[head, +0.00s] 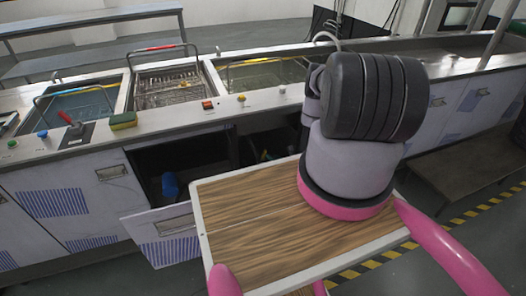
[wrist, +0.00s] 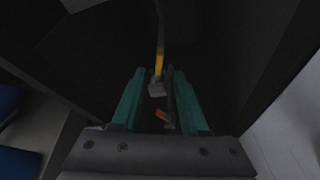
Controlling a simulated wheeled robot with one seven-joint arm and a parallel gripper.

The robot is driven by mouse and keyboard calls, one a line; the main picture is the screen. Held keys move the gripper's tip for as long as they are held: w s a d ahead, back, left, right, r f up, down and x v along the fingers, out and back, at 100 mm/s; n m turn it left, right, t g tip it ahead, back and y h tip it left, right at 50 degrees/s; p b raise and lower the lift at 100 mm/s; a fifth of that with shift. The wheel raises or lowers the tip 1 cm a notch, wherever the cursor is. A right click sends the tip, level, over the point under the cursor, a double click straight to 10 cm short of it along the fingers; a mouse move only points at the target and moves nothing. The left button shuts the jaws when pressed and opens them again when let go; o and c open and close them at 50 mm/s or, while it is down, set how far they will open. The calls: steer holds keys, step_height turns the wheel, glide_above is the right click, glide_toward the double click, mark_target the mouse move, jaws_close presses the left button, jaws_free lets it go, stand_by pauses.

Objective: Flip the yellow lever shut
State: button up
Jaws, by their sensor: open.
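In the wrist view, a thin yellow lever (wrist: 159,62) shows in a dark space, with a grey piece at its near end. My gripper (wrist: 159,74) is open, its two teal fingers standing to the left and right of the lever. The lever appears between the fingers in the picture; I cannot tell whether either finger touches it. A small orange-red part (wrist: 163,116) shows nearer the palm, between the fingers. In the head view, my arm hides the gripper, and a small yellowish spot (head: 266,155) shows inside the dark open cabinet, too small to identify.
The open cabinet (head: 190,153) lies under the counter (head: 150,130), with a pulled-out front panel (head: 165,228) and a blue object (head: 170,186) inside. Dark cabinet walls surround my gripper closely. Tanks, a sponge (head: 123,120) and colored buttons sit on the counter.

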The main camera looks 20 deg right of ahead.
mark_target(265, 152)
steer(key=x, duration=0.9)
steer(key=shift+w, duration=0.25)
jaws_close()
stand_by(1.0)
